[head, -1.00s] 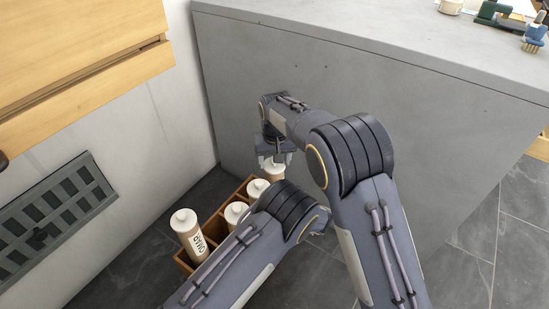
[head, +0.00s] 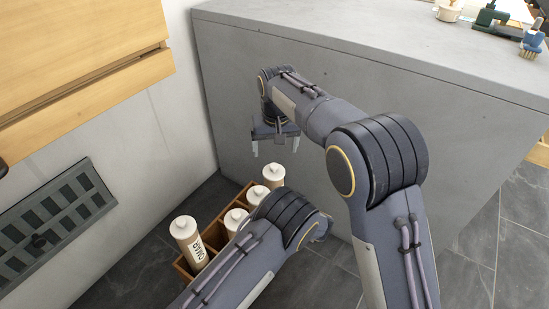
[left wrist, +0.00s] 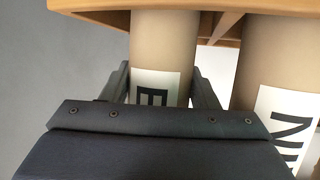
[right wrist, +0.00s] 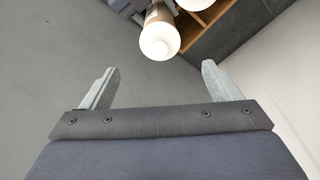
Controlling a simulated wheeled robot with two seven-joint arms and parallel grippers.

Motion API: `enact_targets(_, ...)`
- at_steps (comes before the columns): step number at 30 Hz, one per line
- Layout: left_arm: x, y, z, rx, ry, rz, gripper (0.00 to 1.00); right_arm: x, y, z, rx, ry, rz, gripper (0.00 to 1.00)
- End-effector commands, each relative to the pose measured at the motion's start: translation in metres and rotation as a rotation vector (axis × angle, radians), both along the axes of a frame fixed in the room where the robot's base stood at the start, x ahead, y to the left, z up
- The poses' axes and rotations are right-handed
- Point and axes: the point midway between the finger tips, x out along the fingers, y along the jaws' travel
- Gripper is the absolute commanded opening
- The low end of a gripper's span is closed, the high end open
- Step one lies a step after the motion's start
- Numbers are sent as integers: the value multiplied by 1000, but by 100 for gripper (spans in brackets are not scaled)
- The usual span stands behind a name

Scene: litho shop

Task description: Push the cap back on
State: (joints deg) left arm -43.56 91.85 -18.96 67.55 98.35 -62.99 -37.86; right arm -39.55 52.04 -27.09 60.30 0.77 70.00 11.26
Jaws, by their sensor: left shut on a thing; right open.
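The farthest bottle (head: 273,177) is tan with a white cap (head: 274,169) on top, and the cap looks seated and level. It stands upright at the far end of a wooden crate. In the left wrist view a tan bottle (left wrist: 163,45) with an "E" on its label is between the fingers of my left gripper (left wrist: 162,88), which is shut on it. In the head view my forearm hides that gripper. My right gripper (head: 274,146) is open and empty above the far bottle, clear of it. The right wrist view shows the white cap (right wrist: 158,42) beyond the open fingertips.
A grey counter (head: 350,100) stands behind and a pale wall with a grey vent (head: 50,222) is at left. Tools stand on the counter top.

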Motion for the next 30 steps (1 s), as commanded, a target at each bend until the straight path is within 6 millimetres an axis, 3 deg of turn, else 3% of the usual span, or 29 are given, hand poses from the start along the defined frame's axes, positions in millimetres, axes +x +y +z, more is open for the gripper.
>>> enact_targets(6, 0, 0, 1, 0, -1, 0, 13, -3, 0, 25, -1, -1, 1, 84)
enact_targets(16, 0, 0, 1, 0, -1, 0, 13, -4, -1, 28, -1, 0, 1, 84)
enact_targets(17, 0, 0, 1, 0, -1, 0, 57, -4, -1, 28, -1, 0, 1, 84)
enact_targets(18, 0, 0, 1, 0, -1, 0, 62, -4, -1, 28, -1, 0, 1, 84)
enact_targets(22, 0, 0, 1, 0, -1, 0, 79, -4, -1, 28, -1, 0, 1, 84)
enact_targets(30, 0, 0, 1, 0, 0, 0, 80, -4, -1, 28, -1, 0, 1, 84)
